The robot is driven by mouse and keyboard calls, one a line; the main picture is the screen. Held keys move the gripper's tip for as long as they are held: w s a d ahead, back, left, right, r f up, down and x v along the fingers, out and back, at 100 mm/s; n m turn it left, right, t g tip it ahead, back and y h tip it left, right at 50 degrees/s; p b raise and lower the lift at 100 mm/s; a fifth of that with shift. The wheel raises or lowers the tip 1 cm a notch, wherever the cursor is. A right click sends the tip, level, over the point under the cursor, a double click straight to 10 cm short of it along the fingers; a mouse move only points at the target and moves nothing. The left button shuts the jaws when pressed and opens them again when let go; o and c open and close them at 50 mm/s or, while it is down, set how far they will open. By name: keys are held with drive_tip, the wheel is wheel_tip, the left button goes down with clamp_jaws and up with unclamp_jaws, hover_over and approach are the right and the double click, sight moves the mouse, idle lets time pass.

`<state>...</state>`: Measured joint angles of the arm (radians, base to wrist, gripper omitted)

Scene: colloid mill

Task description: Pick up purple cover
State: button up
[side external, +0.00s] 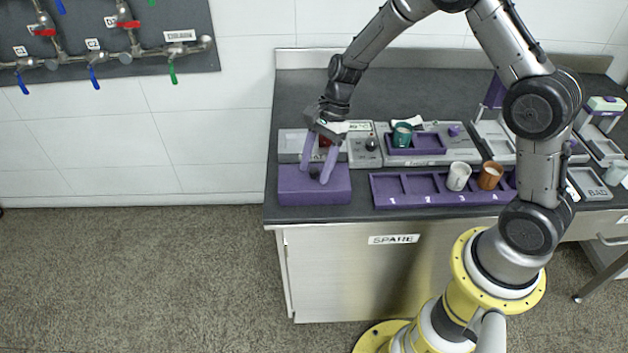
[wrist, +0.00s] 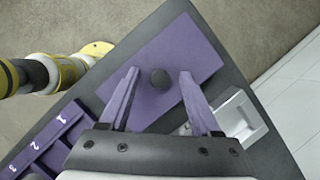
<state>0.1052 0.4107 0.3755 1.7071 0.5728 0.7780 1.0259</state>
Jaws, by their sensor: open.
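The purple cover (side external: 296,184) is a flat rectangular block at the front left corner of the dark worktop. It has a small dark round knob (wrist: 159,79) on its top. The cover also shows in the wrist view (wrist: 193,50). My gripper (side external: 317,176) points down over the cover, with its two purple fingers apart. In the wrist view, the open fingers (wrist: 160,78) appear on either side of the knob, with visible gaps. I cannot tell the exact height of the fingertips above the cover.
A purple tray (side external: 415,203) with numbered slots stands right of the cover, holding a white cup (side external: 458,177) and an orange-brown cup (side external: 490,176). Behind it, a green cup (side external: 402,136) stands in a purple recess. A grey device (side external: 364,157) sits behind the cover. The worktop's front edge is close.

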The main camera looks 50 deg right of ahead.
clamp_jaws()
drive_tip(key=shift+r, duration=0.15)
idle(0.4)
